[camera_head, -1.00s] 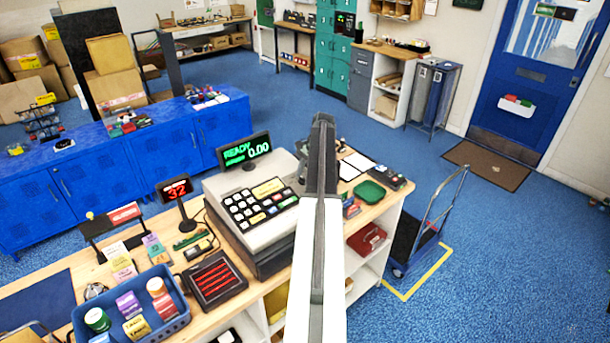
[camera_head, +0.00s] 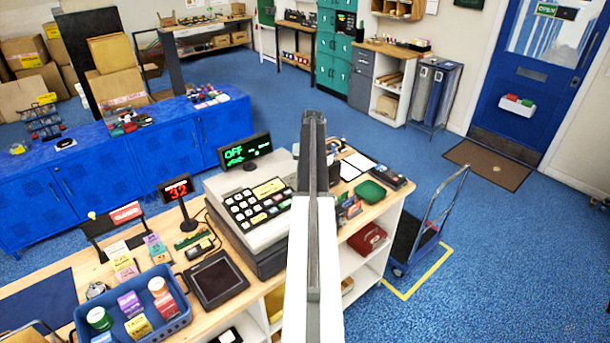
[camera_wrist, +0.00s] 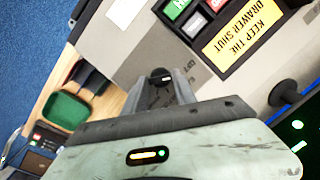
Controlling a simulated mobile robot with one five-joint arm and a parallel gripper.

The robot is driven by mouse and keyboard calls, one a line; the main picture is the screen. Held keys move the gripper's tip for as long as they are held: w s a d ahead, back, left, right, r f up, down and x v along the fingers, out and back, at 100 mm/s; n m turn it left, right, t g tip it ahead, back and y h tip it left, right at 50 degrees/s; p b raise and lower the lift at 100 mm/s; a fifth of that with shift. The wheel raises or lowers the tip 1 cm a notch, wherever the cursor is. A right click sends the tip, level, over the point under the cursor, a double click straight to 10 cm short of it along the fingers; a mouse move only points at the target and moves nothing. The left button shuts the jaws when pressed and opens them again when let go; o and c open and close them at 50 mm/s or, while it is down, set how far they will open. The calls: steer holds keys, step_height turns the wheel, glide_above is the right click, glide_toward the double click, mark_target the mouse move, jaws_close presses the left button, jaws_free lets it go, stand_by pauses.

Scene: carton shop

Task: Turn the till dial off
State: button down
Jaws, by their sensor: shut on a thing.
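The till (camera_head: 248,215) stands on the wooden counter, with its keypad facing left of my arm. Its display (camera_head: 244,151) on a post reads OFF in green. In the wrist view the till's grey top (camera_wrist: 130,60) shows, with a yellow label (camera_wrist: 243,35) reading KEEP THE DRAWER SHUT. The dark dial (camera_wrist: 161,76) sits between the fingers of my gripper (camera_wrist: 162,92), which is shut on it. Small markings beside the dial are partly legible. In the head view my arm hides the dial and the gripper's fingertips.
A red number display (camera_head: 177,188) reading 32 and a dark, flat screen (camera_head: 216,279) stand left of the till. A blue basket (camera_head: 176,325) of tubs is at the front left. A green tray (camera_head: 370,191) lies to the right. A trolley (camera_head: 432,225) stands on the floor.

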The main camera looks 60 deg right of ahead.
steer(key=shift+s+a+n, duration=0.1)
steer(key=shift+n, duration=0.4)
steer(key=c, duration=1)
jaws_free()
steer(key=r+p, duration=0.8)
steer(key=shift+s+d, duration=0.25)
steer(key=shift+d, duration=0.15)
steer(key=shift+f, duration=0.1)
